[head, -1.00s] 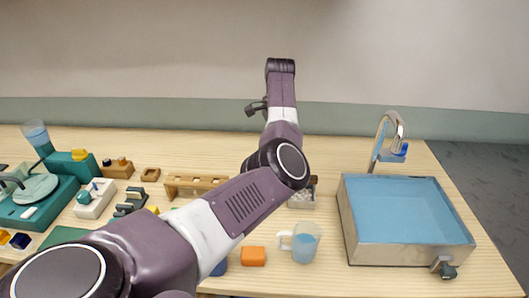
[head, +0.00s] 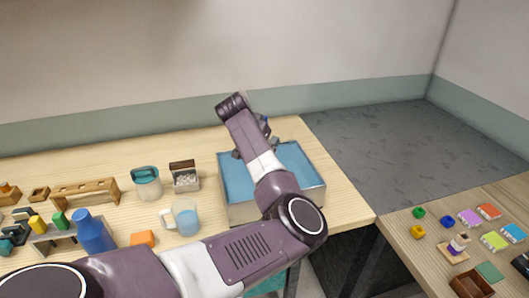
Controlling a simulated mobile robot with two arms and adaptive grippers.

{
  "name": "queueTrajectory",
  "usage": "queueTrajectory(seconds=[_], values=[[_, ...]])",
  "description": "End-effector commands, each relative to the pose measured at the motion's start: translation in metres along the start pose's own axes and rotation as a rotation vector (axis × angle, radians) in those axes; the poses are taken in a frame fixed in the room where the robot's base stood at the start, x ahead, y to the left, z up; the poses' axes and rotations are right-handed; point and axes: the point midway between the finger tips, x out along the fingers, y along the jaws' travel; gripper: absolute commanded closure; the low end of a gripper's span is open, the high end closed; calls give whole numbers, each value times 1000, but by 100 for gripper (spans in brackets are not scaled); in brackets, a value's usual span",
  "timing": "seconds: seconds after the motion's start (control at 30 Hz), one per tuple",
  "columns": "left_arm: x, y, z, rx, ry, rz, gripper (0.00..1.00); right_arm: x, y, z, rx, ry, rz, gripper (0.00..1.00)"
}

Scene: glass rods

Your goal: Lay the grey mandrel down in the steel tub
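The steel tub (head: 240,213) stands near the right end of the pale wooden table, with a blue inside surface. My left arm comes in from the lower left and crosses in front of the tub, hiding much of its right part. The wrist rises above the tub's back edge. I cannot make out the grey mandrel. My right gripper is not in view.
Left of the tub are a measuring jug (head: 183,217), a box of pale pieces (head: 185,178), a teal-topped glass (head: 146,181), an orange block (head: 143,239), a blue bottle (head: 92,232) and a wooden rack (head: 86,192). Another table (head: 400,262) with small coloured items stands at right.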

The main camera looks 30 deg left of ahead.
Motion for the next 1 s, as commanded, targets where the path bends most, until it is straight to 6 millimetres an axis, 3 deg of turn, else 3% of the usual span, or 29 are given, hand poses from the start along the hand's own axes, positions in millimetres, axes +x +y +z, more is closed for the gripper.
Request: queueTrajectory(seconds=[0.4, 0.63, 1.0], values=[[23, 0, 17, -4, 2, -3, 100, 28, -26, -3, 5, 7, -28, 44], [45, 0, 33, -4, 4, -3, 100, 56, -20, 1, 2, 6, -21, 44], [77, 0, 58, -1, 1, -4, 100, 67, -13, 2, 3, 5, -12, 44]])
